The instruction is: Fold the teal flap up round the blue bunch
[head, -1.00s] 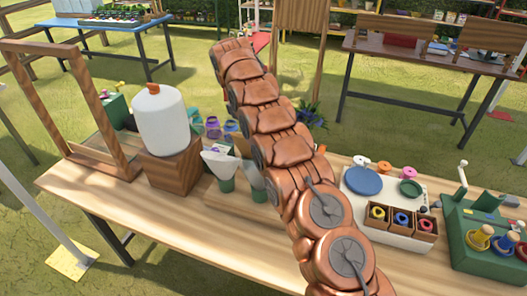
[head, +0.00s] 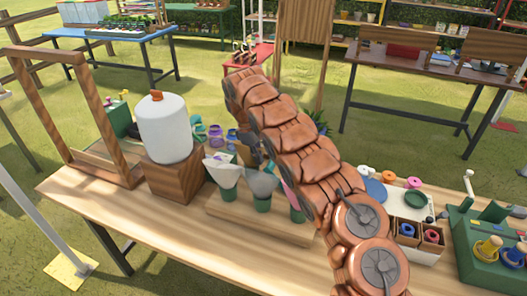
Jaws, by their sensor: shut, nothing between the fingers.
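Three wrap cones stand in green holders on a low wooden board (head: 250,226): a pale one (head: 222,172), a grey one (head: 262,184) and a pinkish one (head: 290,194) partly behind my arm. Small purple shows at the top of the pale cone. I cannot make out a teal flap. My gripper (head: 262,156), dark and small, is shut and empty, hanging above and behind the cones, partly hidden by my arm.
A white jug (head: 164,128) stands on a wooden block (head: 175,178), beside a wooden frame (head: 108,130). Purple and blue jars (head: 214,134) stand behind the cones. A white station with discs (head: 413,208) and a green box (head: 480,262) are at right. The table's front left is clear.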

